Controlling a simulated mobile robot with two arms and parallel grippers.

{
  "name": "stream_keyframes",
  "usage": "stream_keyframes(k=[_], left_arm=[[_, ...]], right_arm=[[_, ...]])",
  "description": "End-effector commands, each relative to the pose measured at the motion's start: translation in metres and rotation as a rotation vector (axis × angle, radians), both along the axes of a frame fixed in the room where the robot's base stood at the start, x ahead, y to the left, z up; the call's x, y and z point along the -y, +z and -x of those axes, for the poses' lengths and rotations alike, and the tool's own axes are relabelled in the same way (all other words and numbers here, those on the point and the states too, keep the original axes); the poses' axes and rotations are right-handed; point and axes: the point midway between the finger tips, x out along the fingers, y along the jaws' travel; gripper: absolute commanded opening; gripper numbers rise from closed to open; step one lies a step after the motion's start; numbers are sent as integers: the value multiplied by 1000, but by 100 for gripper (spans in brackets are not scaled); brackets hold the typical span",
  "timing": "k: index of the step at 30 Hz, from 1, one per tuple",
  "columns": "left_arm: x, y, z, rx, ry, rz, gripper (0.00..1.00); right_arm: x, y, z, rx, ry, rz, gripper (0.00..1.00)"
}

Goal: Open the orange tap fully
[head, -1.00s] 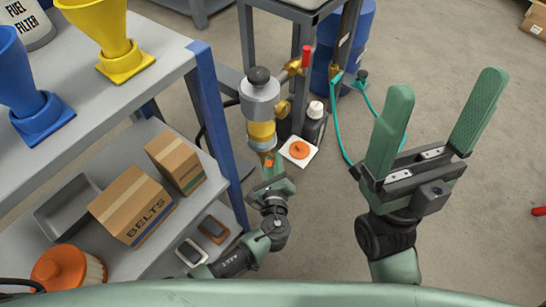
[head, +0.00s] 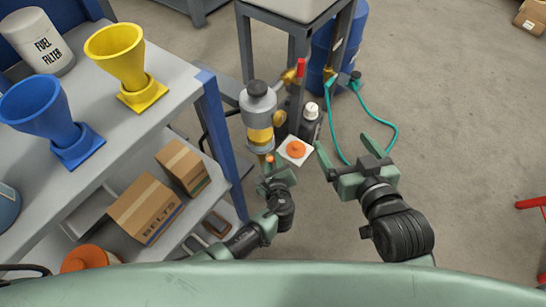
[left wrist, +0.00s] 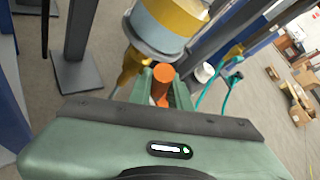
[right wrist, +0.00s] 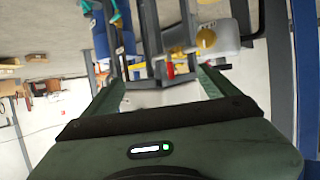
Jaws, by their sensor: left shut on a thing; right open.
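The orange tap (head: 269,158) sits under the filter unit (head: 258,108), which has a grey body and a yellow band. In the left wrist view the tap (left wrist: 161,80) stands between my left fingers, beside a brass fitting below the bowl. My left gripper (head: 267,172) is shut on the tap; its fingers hide part of the tap. My right gripper (head: 343,144) is open and empty, to the right of the filter unit and apart from it.
A white pad (head: 283,159) with an orange disc (head: 295,149) and a dark bottle (head: 310,124) are behind my left gripper. A red-handled valve (head: 300,68) is on the stand. The shelf (head: 160,105) holds funnels and boxes.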

Motion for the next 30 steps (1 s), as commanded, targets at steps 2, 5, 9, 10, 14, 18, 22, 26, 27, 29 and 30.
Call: stream_keyframes(k=[2,5,9,10,14,18,22,26,27,29,30], left_arm=[[0,3,-1,-16,2,-12,0],[0,3,-1,-32,2,-25,0],[1,3,-2,-49,2,-36,0],[1,3,-2,-52,2,-38,0],[1,3,-3,-61,1,-45,0],[1,2,-3,-66,1,-50,0],[1,2,-3,-67,1,-51,0],[1,2,-3,-66,1,-51,0],[1,2,-3,-66,1,-51,0],[1,2,-3,-66,1,-51,0],[1,2,-3,-66,1,-51,0]], right_arm=[[6,-16,12,-110,-8,26,89],[13,-37,27,-230,-16,54,89],[21,-56,46,-357,-25,83,89],[22,-59,50,-379,-27,87,89],[26,-69,62,-448,-31,103,89],[28,-74,68,-483,-34,110,89],[29,-75,70,-492,-34,112,89],[29,-75,70,-492,-34,112,89],[29,-75,70,-492,-34,112,89],[29,-75,70,-492,-34,112,89],[29,-75,70,-491,-34,112,89]])
